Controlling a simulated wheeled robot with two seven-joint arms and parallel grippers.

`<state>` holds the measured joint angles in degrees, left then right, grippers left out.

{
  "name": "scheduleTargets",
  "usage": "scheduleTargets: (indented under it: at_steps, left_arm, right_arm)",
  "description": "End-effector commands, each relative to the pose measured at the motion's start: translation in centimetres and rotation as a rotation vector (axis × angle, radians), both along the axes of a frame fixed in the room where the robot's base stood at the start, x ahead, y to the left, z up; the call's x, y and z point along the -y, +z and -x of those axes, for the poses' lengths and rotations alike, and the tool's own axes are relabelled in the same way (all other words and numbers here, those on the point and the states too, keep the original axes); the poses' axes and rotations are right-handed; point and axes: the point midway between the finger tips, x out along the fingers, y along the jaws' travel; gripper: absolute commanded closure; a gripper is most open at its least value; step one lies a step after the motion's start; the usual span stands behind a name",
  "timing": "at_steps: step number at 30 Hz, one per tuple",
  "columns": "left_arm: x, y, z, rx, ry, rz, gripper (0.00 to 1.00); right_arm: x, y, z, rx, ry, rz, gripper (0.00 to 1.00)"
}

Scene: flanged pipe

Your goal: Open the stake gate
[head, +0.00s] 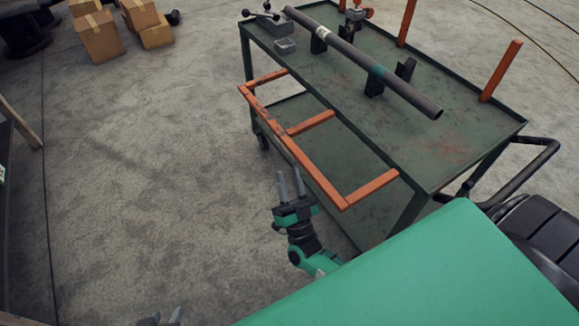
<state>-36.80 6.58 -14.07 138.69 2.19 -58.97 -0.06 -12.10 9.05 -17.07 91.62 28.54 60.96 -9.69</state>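The stake gate (272,120) is an orange, rust-worn frame with one long bar and several short bars. The short bars meet the near long edge of the green cart (452,150), and the frame sticks outward from that side over the floor. My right gripper (291,183) is open and empty, just left of the gate's near end; I cannot tell its exact gap to the bar. My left gripper (163,320) is at the bottom edge of the view, over the floor, with only its separated fingertips showing and nothing visible between them.
A grey pipe (360,62) lies on dark supports on the cart top. Orange posts (501,72) stand along the cart's far side. A black handle (540,165) is at its right end. Cardboard boxes (97,38) stand at the upper left. The floor left of the cart is clear.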

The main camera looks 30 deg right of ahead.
Motion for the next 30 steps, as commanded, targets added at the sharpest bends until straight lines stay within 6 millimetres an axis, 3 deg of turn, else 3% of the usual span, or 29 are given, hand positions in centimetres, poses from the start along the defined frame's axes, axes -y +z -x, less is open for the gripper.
scheduleTargets:
  at_steps: [11,30]
  left_arm:
    - [-0.2,0.1,-0.2,0.007,0.0,-0.002,0.64]
    - [-0.1,-1.5,-0.1,0.004,0.002,-0.002,0.64]
  right_arm:
    - [0.2,-0.3,0.3,0.0,-0.002,0.001,0.68]
    - [1.2,-3.4,3.3,0.0,-0.003,0.001,0.68]
